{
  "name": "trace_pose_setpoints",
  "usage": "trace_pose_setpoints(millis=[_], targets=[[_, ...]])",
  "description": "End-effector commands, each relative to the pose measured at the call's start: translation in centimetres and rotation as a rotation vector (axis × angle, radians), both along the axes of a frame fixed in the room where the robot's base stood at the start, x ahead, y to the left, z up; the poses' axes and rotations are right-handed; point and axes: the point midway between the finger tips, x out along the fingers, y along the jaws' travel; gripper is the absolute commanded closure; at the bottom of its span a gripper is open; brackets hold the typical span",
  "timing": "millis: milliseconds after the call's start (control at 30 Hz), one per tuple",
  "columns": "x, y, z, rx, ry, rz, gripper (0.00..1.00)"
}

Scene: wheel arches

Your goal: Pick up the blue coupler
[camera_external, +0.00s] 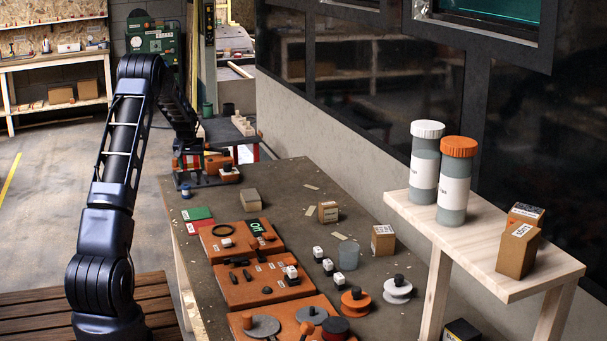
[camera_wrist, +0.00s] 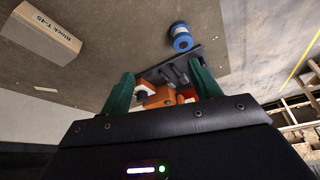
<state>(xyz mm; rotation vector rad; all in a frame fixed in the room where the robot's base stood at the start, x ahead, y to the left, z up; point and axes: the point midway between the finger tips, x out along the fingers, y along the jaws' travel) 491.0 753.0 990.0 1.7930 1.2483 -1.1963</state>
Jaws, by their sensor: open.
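The blue coupler (camera_wrist: 182,38) is a short blue cylinder with a pale band and a dark centre. It stands on the grey-brown table top (camera_wrist: 120,25). In the external view it is a small blue piece (camera_external: 186,190) near the table's far left corner. My gripper (camera_wrist: 163,85) has two green fingers, spread apart with nothing held between them. The coupler lies beyond the fingertips in the wrist view, apart from them and nearer the right finger. In the external view my arm reaches down above that corner; the fingertips are hard to make out.
A black fixture with orange parts (camera_wrist: 165,97) shows close behind the fingers, beside the coupler. A tan labelled block (camera_wrist: 45,33) lies apart on the table. Orange trays (camera_external: 262,284) with small parts fill the nearer table. A raised wooden shelf (camera_external: 480,235) holds bottles and boxes.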

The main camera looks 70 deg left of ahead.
Motion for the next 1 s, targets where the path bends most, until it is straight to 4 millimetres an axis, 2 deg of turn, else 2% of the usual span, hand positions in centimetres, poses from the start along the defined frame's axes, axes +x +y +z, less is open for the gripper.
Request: trace_pose_setpoints(millis=[33, 100, 233, 433, 633, 1000], targets=[[-1.1, 1.2, -1.1, -0.001, 0.001, 0.017, 0.37], [-2.3, 2.3, -2.2, 0.001, 0.002, 0.033, 0.37], [-3.3, 3.3, -3.2, 0.002, 0.003, 0.048, 0.37], [-3.3, 3.9, -4.7, 0.001, 0.003, 0.049, 0.37], [-3.0, 4.9, -7.4, 0.001, 0.005, 0.049, 0.37], [-2.6, 5.9, -10.0, 0.0, 0.004, 0.048, 0.37]])
